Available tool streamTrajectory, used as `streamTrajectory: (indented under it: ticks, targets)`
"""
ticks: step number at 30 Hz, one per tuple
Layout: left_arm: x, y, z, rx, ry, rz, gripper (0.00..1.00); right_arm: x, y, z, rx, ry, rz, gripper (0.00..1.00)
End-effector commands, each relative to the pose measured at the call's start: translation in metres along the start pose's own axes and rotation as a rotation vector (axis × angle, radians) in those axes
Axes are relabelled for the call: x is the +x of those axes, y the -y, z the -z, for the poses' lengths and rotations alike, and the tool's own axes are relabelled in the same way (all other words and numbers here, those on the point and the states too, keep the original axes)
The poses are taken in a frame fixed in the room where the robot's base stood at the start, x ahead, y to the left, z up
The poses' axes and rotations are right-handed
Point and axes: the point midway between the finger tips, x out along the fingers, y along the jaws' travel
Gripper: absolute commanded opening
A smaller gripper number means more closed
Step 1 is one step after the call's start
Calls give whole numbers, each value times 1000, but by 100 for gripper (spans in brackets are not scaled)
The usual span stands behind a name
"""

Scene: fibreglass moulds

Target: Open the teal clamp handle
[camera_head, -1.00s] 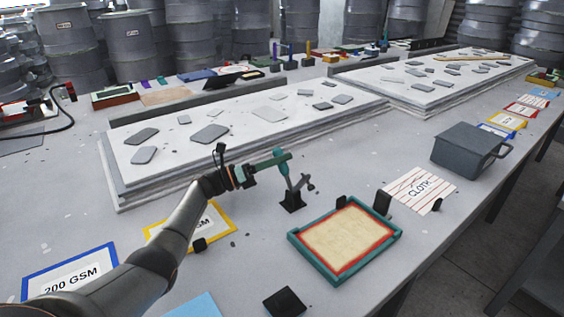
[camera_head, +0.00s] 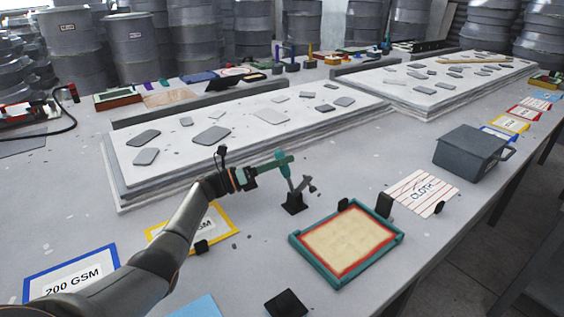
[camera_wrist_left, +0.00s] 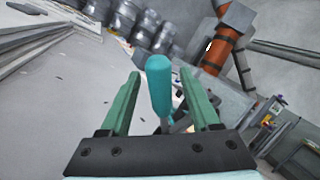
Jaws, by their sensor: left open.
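The toggle clamp stands on the table on a black base (camera_head: 294,204), with grey links on its right side. Its teal handle (camera_head: 281,168) rises upright from the base. In the left wrist view the rounded teal handle (camera_wrist_left: 159,88) stands between the two green fingers, with gaps visible on both sides. My left gripper (camera_head: 283,161) comes in from the left and is at the handle's upper part, its fingers open around it. In the head view the fingers partly cover the handle's top. My right gripper is not in view.
A teal-framed mould (camera_head: 346,243) lies to the right of the clamp, with small black blocks at its back edge. A grey lidded box (camera_head: 468,150) and a CLOTH card (camera_head: 424,190) are farther right. A white slab stack (camera_head: 240,125) lies behind.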

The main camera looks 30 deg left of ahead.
Motion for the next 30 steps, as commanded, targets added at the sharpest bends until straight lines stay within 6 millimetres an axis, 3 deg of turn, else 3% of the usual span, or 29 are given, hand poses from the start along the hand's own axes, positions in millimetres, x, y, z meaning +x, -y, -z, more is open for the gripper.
streamTrajectory:
  ticks: [5, 12, 18, 23, 30]
  targets:
    - [-24, -1, 0, 0, -1, -4, 63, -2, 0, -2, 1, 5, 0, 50]
    - [-77, -1, 1, 0, -2, -4, 63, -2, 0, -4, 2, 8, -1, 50]
    - [-110, -1, 1, -1, -2, -2, 63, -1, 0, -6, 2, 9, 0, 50]
    - [-122, 0, 1, -1, -2, -2, 63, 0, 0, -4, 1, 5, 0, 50]
    - [-124, 0, 0, -1, -1, 0, 63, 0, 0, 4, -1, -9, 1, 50]
